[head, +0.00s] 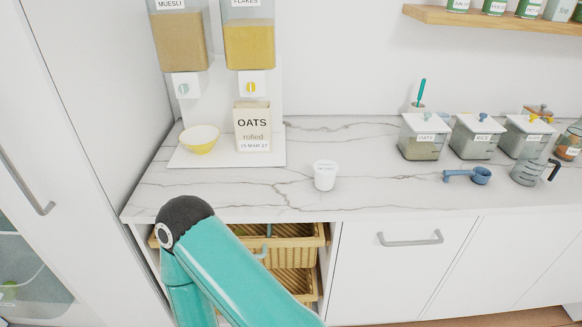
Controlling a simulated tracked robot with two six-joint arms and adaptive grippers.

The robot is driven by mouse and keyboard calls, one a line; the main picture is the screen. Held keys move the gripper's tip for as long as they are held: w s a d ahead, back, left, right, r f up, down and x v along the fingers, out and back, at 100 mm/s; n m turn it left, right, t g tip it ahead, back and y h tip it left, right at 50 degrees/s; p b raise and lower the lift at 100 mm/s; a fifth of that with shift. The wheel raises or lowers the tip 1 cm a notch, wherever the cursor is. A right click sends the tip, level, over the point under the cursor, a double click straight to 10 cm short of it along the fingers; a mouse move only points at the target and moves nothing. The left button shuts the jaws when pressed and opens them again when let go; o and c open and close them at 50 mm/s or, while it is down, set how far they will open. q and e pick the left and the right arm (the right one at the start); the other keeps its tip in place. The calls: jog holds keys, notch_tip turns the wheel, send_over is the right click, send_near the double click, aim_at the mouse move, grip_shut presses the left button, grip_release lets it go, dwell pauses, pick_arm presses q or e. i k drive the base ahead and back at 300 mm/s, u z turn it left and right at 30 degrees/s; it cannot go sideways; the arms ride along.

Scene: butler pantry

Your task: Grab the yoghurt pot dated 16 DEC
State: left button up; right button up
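A small white pot (325,177) with a white lid stands upright on the marble counter (370,195), right of the dispenser stand. It looks like a yoghurt pot. The small marking on its lid is too small to read, so its date cannot be told. No gripper is touching it. One of my teal arms shows in front of the counter at the lower left, but neither gripper is in view.
An OATS box (252,127) and a yellow bowl (199,139) stand on the white dispenser stand (225,157). Lidded canisters (424,137), a blue scoop (467,175) and a measuring jug (528,170) are at the right. Wicker baskets (295,243) sit below the counter.

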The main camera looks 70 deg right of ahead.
aim_at(326, 171)
jog(key=u, duration=1.15)
jog(key=i, duration=0.15)
jog(key=z, duration=2.9)
jog(key=k, duration=0.8)
jog(key=z, duration=0.15)
jog(key=i, duration=0.7)
jog(key=u, duration=0.05)
